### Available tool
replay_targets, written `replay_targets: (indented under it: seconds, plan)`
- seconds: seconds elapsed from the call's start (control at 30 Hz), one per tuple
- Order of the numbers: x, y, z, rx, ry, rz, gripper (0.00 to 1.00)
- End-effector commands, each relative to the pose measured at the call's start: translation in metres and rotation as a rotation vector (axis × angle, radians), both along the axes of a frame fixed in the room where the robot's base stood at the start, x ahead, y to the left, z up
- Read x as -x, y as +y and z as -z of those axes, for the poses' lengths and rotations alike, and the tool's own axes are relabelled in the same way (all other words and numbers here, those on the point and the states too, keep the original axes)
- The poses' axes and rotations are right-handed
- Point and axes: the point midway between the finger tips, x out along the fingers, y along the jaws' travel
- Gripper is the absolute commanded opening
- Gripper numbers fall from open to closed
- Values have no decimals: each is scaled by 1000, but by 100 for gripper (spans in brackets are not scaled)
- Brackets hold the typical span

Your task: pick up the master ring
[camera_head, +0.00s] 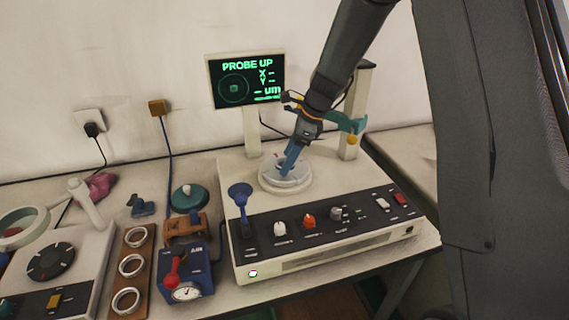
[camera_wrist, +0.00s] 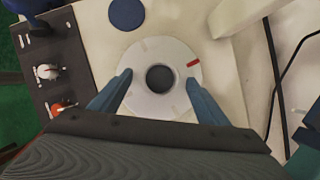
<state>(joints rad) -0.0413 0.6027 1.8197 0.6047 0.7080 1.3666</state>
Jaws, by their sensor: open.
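My gripper (camera_head: 288,165) points down over a pale round plate (camera_head: 270,184) on top of the measuring machine. In the wrist view my gripper (camera_wrist: 160,79) is open, with one blue finger on each side of the plate's dark round centre. The plate (camera_wrist: 150,105) is whitish with a red mark at its upper right. I cannot tell whether a separate ring lies on it, or whether the fingers touch it. Three pale rings, an upper (camera_head: 148,236), a middle (camera_head: 142,265) and a lower one (camera_head: 137,301), sit in a wooden rack (camera_head: 133,251). None is visibly labelled as master.
The machine's screen (camera_head: 246,80) reads PROBE UP. A post with a teal probe arm (camera_head: 345,122) stands close right of my gripper. Knobs and a blue joystick (camera_head: 240,192) line the front panel. A blue gauge box (camera_head: 184,272) stands left of the machine.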

Motion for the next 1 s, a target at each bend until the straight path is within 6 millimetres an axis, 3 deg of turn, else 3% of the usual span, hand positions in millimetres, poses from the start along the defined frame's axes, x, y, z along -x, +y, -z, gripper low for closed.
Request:
replay_targets:
  seconds: [0.1, 0.37, 0.67, 1.0]
  plan:
    - [0, 0, 0, 0, 0, 0, 66]
    - [0, 0, 0, 0, 0, 0, 23]
    - [-1, 0, -6, 1, -3, -1, 23]
    - [-2, 0, -65, -1, -6, -2, 23]
